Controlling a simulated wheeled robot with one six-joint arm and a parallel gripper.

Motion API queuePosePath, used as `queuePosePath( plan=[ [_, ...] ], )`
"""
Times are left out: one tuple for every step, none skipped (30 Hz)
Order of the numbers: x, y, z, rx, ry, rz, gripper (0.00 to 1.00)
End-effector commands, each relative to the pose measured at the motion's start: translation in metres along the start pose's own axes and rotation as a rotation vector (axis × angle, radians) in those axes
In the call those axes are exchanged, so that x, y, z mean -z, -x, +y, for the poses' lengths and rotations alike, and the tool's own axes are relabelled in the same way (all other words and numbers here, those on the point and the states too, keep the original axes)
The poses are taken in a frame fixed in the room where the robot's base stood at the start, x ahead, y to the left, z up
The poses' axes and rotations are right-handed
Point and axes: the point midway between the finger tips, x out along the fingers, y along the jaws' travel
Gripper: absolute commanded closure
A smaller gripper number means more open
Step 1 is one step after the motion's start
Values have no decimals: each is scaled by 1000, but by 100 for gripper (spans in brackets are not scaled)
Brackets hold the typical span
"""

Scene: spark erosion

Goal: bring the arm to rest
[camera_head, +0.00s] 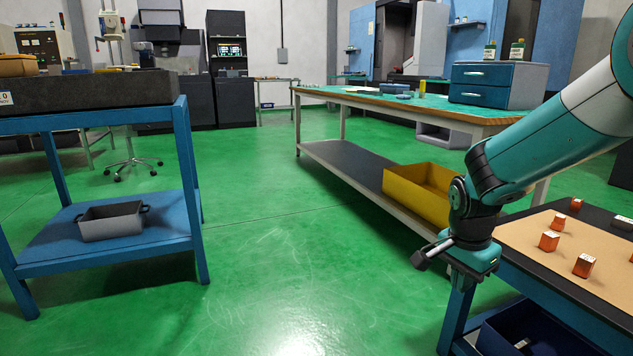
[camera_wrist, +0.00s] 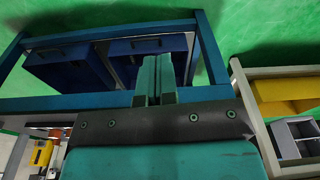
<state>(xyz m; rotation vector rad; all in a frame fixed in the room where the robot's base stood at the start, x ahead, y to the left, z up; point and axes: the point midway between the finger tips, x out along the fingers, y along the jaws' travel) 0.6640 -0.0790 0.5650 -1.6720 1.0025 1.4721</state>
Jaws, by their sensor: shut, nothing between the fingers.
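My arm (camera_head: 555,135) reaches in from the right edge in the head view, bent downward at its wrist. Its end hangs beside the left edge of a blue-framed work table, over the green floor. In the wrist view my gripper (camera_wrist: 156,78) has its two teal fingers together, with nothing between them. The fingertips are not clear in the head view. No held object shows in either view.
Orange-red blocks (camera_head: 549,241) stand on a tan mat (camera_head: 524,232) on the near table. Blue bins (camera_wrist: 68,67) sit on its lower shelf. A workbench with a yellow bin (camera_head: 410,190) stands behind. A blue cart (camera_head: 188,165) stands left; the floor between is clear.

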Motion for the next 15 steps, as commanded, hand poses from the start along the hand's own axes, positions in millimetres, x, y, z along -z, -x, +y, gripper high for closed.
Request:
queuePosePath(
  plan=[
    [-22,36,11,43,165,-37,100],
    [-37,51,18,68,272,-61,100],
    [-55,70,29,103,411,-87,100],
    [-69,83,38,130,514,-105,100],
    [-82,95,47,156,612,-121,100],
    [-98,109,60,191,736,-138,100],
    [-109,118,69,217,823,-149,100],
    [-120,126,78,241,906,-159,100],
    [-133,136,90,274,1008,-169,100],
    [-142,143,98,297,1080,-175,100],
    [-151,149,107,320,1149,-179,100],
    [-162,156,118,350,1237,-184,100],
    [-170,161,127,372,1299,-187,100],
    [-177,166,135,394,1362,-189,100],
    [-187,172,146,423,1441,-191,100]
  ],
)
